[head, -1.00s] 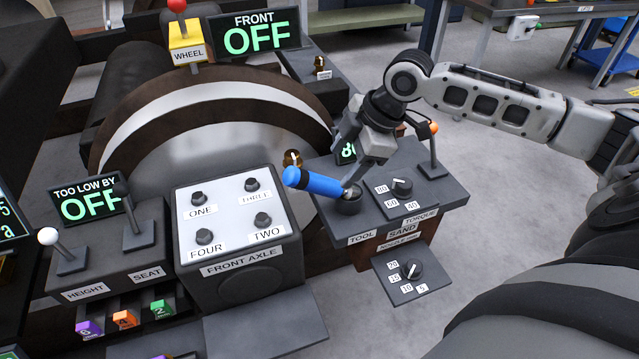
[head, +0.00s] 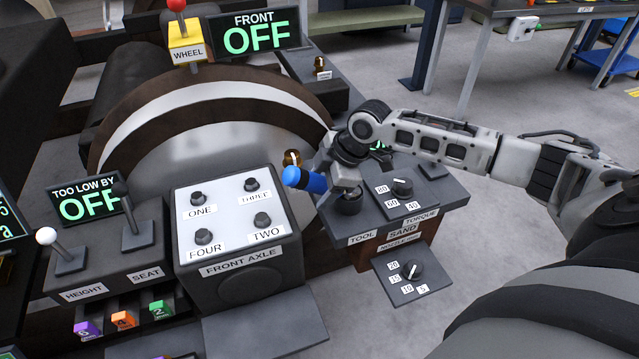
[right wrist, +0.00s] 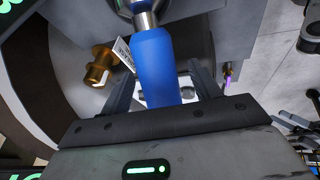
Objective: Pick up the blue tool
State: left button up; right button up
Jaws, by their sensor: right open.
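The blue tool (head: 305,180) has a blue cylindrical handle. It leans to the left out of the dark round holder (head: 349,203) on the console marked TOOL. My right gripper (head: 338,178) is at the tool and hides part of its handle and its lower end. In the right wrist view, the blue handle (right wrist: 158,65) lies between the two open fingers (right wrist: 160,92), with a metal collar at its far end. The fingers are apart, one on each side of the handle. My left gripper is in neither view.
The FRONT AXLE box (head: 237,225) with several knobs stands left of the tool. A brass fitting (head: 291,158) sits just behind it. The nozzle dial panel (head: 412,278) juts out below. The large wheel (head: 180,135) is behind. Grey floor is free at the right.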

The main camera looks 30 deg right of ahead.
jog(key=shift+x, duration=1.45)
grip_shut()
jog(key=shift+r, duration=0.1)
jog(key=shift+w, duration=0.1)
